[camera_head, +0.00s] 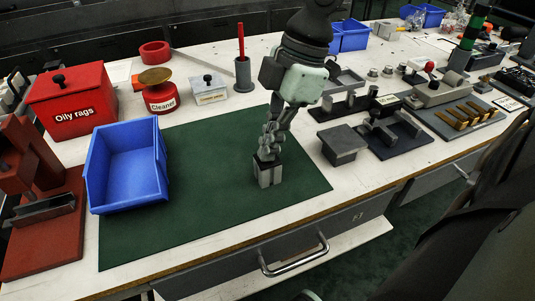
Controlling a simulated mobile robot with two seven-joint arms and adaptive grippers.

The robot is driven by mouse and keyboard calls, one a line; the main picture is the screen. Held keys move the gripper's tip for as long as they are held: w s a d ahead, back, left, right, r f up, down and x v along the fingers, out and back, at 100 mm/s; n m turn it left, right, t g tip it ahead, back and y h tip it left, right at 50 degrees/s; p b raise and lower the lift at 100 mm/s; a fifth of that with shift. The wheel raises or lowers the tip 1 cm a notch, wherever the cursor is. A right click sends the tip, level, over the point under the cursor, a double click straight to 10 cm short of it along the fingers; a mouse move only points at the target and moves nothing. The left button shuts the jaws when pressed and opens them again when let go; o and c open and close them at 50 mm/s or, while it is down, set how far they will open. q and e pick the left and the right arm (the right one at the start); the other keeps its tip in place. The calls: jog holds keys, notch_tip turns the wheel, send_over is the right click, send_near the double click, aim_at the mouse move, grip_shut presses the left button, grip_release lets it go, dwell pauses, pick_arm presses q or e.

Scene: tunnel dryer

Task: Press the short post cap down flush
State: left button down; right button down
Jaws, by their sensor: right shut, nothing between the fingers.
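A dark grey block with a wider square top (343,140) stands apart to the right of the gripper. I cannot tell for sure which part is the short post cap; any small part under the fingertips is hidden. My left gripper is not in view.
An empty blue bin (97,171) overlaps the mat's left side. Dark fixtures (405,140) crowd the right. The mat between bin and gripper is clear.

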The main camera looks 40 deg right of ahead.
jog(key=shift+f+p, duration=0.2)
jog(key=shift+p, duration=0.2)
dwell(0.8)
jog(key=shift+r, duration=0.1)
jog(key=shift+r+p, duration=0.7)
jog(key=shift+r, duration=2.3)
